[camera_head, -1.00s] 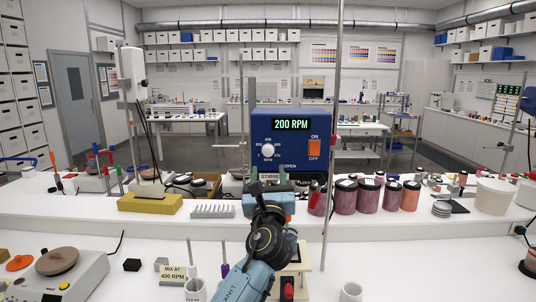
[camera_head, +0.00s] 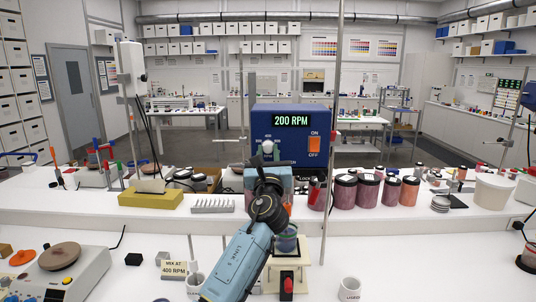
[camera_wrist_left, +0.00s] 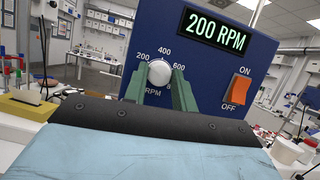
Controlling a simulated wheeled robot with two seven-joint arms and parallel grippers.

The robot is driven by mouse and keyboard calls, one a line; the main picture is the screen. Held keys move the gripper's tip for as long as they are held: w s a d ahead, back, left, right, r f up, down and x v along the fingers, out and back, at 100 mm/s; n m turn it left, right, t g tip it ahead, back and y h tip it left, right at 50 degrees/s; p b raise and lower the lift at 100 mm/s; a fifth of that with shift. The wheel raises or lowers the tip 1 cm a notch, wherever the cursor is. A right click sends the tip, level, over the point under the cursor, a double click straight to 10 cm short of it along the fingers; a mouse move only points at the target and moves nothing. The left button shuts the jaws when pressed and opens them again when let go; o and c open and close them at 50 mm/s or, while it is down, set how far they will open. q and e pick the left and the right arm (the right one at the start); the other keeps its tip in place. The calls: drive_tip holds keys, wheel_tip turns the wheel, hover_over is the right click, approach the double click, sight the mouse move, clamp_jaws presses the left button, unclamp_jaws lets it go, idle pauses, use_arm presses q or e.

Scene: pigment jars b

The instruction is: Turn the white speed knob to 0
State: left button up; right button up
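The white speed knob (camera_wrist_left: 159,73) is on the front of the blue stirrer box (camera_head: 308,167), with dial marks 200, 400 and 600 around it. The knob's pointer is too small to read. The display (camera_wrist_left: 216,30) reads 200 RPM; it also shows in the head view (camera_head: 291,121). My left gripper (camera_wrist_left: 160,76) is at the dial, its green fingers on either side of the knob. It looks open; whether the fingers touch the knob is unclear. In the head view my left gripper (camera_head: 268,157) partly covers the knob (camera_head: 268,146) and dial. My right gripper is out of view.
An orange ON/OFF switch (camera_wrist_left: 238,89) sits right of the knob. A metal rod (camera_head: 333,150) stands right of the box. Jars of pigment (camera_head: 345,193) are to the right, a yellow block (camera_head: 150,199) to the left. A card (camera_head: 173,269) reads "MIX AT 400 RPM".

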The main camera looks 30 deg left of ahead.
use_arm(q)
drive_tip(key=c, duration=0.4)
drive_tip(key=shift+n, duration=0.3)
drive_tip(key=n+g+y+b, duration=0.1)
drive_tip(key=n+b, duration=0.1)
drive_tip(key=n, duration=0.1)
drive_tip(key=shift+d+f, duration=0.1)
drive_tip(key=n+g+b, duration=0.1)
drive_tip(key=n, duration=0.1)
drive_tip(key=n+y+b, duration=0.1)
drive_tip(key=n, duration=0.1)
drive_tip(key=shift+w+g+y, duration=0.1)
drive_tip(key=shift+g+y, duration=0.2)
drive_tip(key=shift+g, duration=0.1)
drive_tip(key=n+g+y+b, duration=0.1)
drive_tip(key=n+g, duration=0.1)
drive_tip(key=n, duration=0.2)
drive_tip(key=shift+d+n+b, duration=0.15)
drive_tip(key=shift+n+b, duration=0.15)
drive_tip(key=shift+n, duration=0.1)
drive_tip(key=shift+r+n+g, duration=0.25)
drive_tip(key=shift+n+g, duration=0.55)
drive_tip(key=shift+n, duration=1)
